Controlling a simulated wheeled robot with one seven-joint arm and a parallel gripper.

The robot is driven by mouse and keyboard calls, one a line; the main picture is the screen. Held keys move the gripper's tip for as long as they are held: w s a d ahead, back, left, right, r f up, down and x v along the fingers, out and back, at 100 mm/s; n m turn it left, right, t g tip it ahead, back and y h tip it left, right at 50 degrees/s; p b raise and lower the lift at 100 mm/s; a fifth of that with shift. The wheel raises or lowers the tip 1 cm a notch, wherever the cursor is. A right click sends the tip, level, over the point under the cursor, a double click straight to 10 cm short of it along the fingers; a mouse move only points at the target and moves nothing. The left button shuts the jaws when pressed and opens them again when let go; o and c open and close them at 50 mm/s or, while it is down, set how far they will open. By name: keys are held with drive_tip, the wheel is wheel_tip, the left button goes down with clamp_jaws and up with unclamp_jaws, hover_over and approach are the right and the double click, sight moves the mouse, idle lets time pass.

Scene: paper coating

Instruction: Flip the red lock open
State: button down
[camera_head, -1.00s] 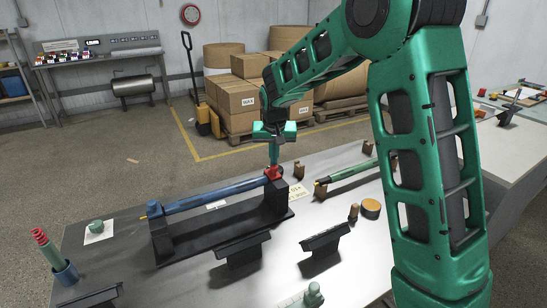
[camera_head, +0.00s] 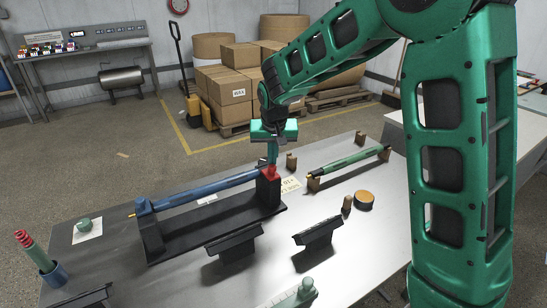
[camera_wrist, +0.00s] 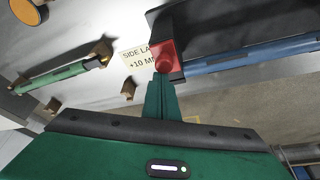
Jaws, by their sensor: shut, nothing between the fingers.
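The red lock (camera_head: 268,172) sits at the right end of the black stand (camera_head: 215,228), over the end of the blue roller (camera_head: 205,191). My gripper (camera_head: 272,160) points down right at the lock, with its closed fingers at or just above it. The lock's far side is partly hidden by the fingers in the head view.
A green roller (camera_head: 348,166) rests on brown supports to the right. Empty black holders (camera_head: 235,246) stand in front.

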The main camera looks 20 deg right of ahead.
sight(273, 178)
drive_tip(key=shift+s, duration=0.2)
drive_tip(key=v, duration=1)
drive_tip(key=shift+r, duration=0.3)
drive_tip(key=shift+w, duration=0.15)
drive_tip(key=s+d+f+m+g, duration=0.1)
drive_tip(key=s+d+m+g, duration=0.1)
drive_tip(key=s+d, duration=1.55)
drive_tip(key=s+d+f+m+g, duration=0.1)
drive_tip(key=s+d+f, duration=0.1)
drive_tip(key=s, duration=0.8)
drive_tip(key=s+d+f+m+g+y, duration=0.1)
drive_tip(key=s+d+f, duration=0.2)
drive_tip(key=s, duration=0.7)
drive_tip(key=shift+d, duration=0.25)
drive_tip(key=shift+s+f, duration=0.15)
